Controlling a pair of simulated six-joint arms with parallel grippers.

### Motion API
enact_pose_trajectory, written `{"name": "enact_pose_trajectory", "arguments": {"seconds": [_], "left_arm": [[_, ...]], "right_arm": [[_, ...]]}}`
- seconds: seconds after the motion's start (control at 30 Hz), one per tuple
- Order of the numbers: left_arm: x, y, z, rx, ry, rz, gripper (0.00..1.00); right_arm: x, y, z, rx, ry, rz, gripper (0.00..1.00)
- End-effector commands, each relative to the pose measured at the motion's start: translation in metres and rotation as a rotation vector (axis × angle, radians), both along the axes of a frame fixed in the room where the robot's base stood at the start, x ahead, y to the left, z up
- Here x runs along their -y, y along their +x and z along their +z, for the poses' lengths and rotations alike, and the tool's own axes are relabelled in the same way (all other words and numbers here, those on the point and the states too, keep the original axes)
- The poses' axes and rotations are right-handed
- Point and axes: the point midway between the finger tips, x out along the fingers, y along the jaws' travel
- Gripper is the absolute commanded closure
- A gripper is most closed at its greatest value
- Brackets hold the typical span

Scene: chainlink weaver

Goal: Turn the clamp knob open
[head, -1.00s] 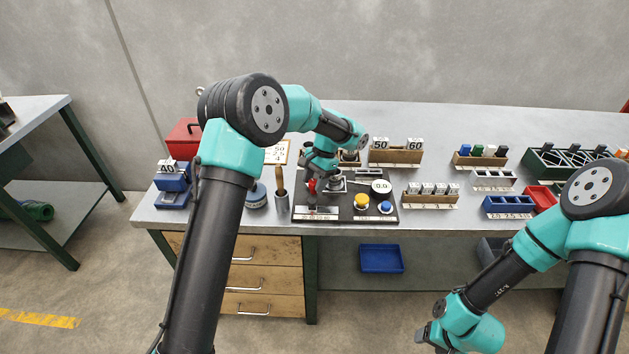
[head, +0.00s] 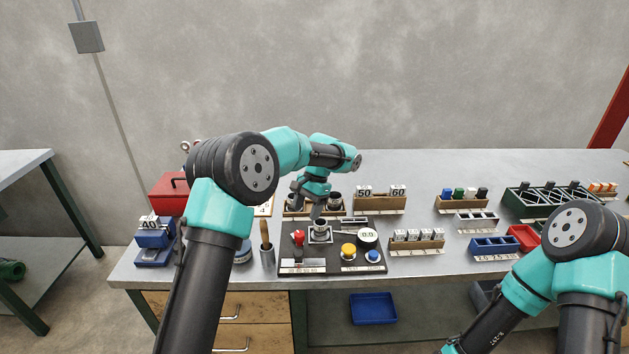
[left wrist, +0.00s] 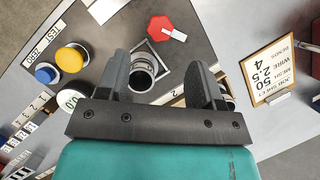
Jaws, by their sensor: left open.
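The red clamp knob (head: 299,238) stands on the dark fixture board (head: 290,258), left of a metal cup in a square holder (head: 320,232). In the left wrist view the red knob (left wrist: 162,27) lies beyond my fingertips, with a white pointer-like tab at one side. My left gripper (head: 315,213) is open and empty above the board, apart from the knob. In the left wrist view its spread fingers (left wrist: 157,75) frame the metal cup (left wrist: 143,72), below them. My right gripper is out of view; only its arm shows at the lower right.
A yellow button (head: 348,250), a blue button (head: 373,256) and a round white dial (head: 367,235) sit on the board's right side. Wooden racks with metal parts stand behind. A cup with a brush handle (head: 267,250) stands close on the left.

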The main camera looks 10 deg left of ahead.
Motion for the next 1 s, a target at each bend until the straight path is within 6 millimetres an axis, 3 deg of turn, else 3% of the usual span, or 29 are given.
{"name": "enact_pose_trajectory", "arguments": {"seconds": [0.3, 0.5, 1.0], "left_arm": [[0.012, 0.020, 0.054, 0.003, -0.002, 0.000, 0.40], [0.016, 0.028, 0.076, 0.000, 0.000, 0.002, 0.40], [0.017, 0.030, 0.085, 0.000, -0.001, 0.000, 0.40]], "right_arm": [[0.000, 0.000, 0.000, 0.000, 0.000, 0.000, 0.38], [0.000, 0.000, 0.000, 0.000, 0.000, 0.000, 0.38], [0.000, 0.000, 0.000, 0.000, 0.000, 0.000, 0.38]]}}
